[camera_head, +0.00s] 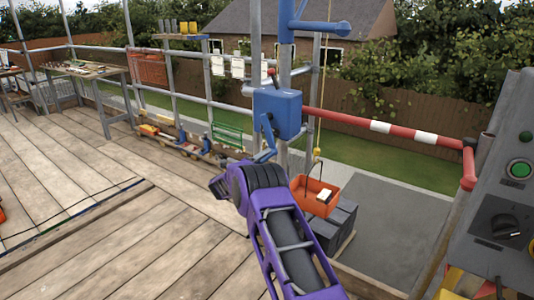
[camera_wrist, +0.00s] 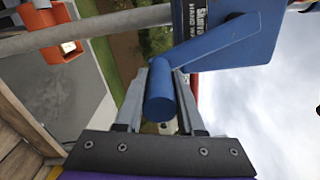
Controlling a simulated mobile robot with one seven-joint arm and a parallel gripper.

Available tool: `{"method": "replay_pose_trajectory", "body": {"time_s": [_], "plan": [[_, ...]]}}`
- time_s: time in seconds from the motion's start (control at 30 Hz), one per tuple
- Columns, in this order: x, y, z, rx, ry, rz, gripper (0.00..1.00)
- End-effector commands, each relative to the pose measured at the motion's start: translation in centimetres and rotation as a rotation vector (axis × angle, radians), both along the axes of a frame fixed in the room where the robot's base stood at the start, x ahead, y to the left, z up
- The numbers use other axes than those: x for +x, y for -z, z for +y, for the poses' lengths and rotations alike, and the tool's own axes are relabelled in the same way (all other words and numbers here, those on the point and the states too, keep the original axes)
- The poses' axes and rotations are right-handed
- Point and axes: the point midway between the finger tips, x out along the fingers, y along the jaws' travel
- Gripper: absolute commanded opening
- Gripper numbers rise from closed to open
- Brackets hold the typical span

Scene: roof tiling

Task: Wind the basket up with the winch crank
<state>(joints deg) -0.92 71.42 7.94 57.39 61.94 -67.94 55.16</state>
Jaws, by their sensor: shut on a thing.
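The blue winch box (camera_head: 278,113) is fixed to a grey post, and its lettered side shows in the wrist view (camera_wrist: 190,14). Its blue crank arm (camera_wrist: 222,40) ends in a round blue handle (camera_wrist: 160,92). My gripper (camera_wrist: 163,98) is shut on this handle, with one finger on each side. In the head view, my purple arm hides most of the gripper. The orange basket (camera_head: 308,200) hangs below and right of the winch, under a yellow hook and rope (camera_head: 318,150). It holds a pale block and is close to a dark stack.
A red and white barrier bar (camera_head: 380,127) runs right from the post. A grey control panel (camera_head: 505,190) with a green button stands at the right. The dark stack (camera_head: 335,228) sits below the deck edge. The plank deck (camera_head: 110,230) at left is mostly clear.

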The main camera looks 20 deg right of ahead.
Motion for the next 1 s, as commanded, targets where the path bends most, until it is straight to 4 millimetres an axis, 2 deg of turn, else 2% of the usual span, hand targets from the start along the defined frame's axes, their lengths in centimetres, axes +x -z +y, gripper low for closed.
{"method": "replay_pose_trajectory", "body": {"time_s": [0.3,0.87,0.9,1.0], "plan": [[0.58,0.42,1.01,0.08,-0.004,-0.105,0.0],[0.74,0.18,1.21,0.098,-0.002,-0.129,0.0],[0.74,0.16,1.21,0.098,-0.001,-0.129,0.41],[0.73,0.18,1.2,0.097,-0.001,-0.129,0.59]]}}
